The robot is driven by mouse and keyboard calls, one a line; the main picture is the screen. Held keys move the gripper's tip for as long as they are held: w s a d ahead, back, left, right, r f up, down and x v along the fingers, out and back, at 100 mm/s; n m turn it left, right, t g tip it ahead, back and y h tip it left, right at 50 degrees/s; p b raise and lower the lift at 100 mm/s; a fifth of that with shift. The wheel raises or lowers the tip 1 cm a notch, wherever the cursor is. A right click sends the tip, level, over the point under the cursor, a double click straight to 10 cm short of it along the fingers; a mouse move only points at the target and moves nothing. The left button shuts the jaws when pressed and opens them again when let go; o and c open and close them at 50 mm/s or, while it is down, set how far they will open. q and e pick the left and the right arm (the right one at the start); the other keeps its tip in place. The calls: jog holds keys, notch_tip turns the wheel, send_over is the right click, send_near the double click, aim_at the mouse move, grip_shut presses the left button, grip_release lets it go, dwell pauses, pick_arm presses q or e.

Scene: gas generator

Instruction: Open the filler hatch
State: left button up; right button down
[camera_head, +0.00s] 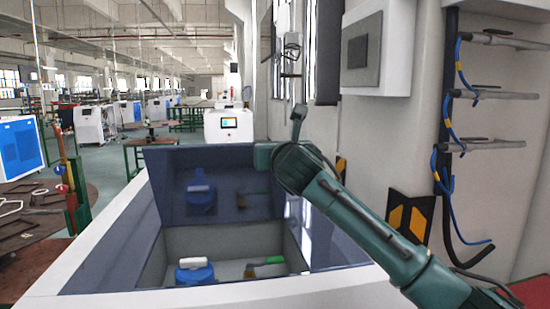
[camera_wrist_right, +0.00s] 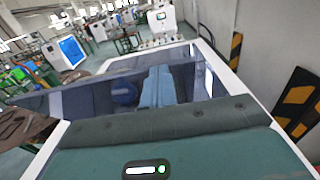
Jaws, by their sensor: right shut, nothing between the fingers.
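The filler hatch lid (camera_head: 215,185) is a dark blue glossy panel. In the head view it stands raised at the far side of a rectangular opening in the white machine, showing a reflection of a blue container. The opening is uncovered, with the blue container (camera_head: 195,274) and a green-handled brush (camera_head: 266,261) inside. My right arm comes in from the right, its wrist beside the lid's upper right corner. In the wrist view my right gripper (camera_wrist_right: 160,72) is shut and empty, its fingers in front of the dark panel. I cannot tell whether they touch it. My left gripper is out of view.
On the right stand a wall with a grey box (camera_head: 375,50), blue hoses and a yellow-black marker (camera_head: 408,218). A factory hall with white machines and green tables lies behind on the left.

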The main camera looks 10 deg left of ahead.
jog(key=w, duration=0.1)
jog(key=w+r, duration=0.1)
jog(key=w, duration=0.1)
jog(key=shift+w+a+r, duration=0.1)
jog(key=shift+a+r, duration=0.3)
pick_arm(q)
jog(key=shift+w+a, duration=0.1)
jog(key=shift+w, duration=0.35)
pick_arm(e)
jog(key=shift+w+a+r, duration=0.15)
jog(key=shift+w+r, duration=0.1)
jog(key=shift+w, duration=0.25)
jog(key=shift+w+a+r, duration=0.1)
jog(key=shift+w+r, duration=0.1)
jog(key=shift+w, duration=0.25)
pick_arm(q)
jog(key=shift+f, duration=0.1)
pick_arm(e)
jog(key=shift+s, duration=0.1)
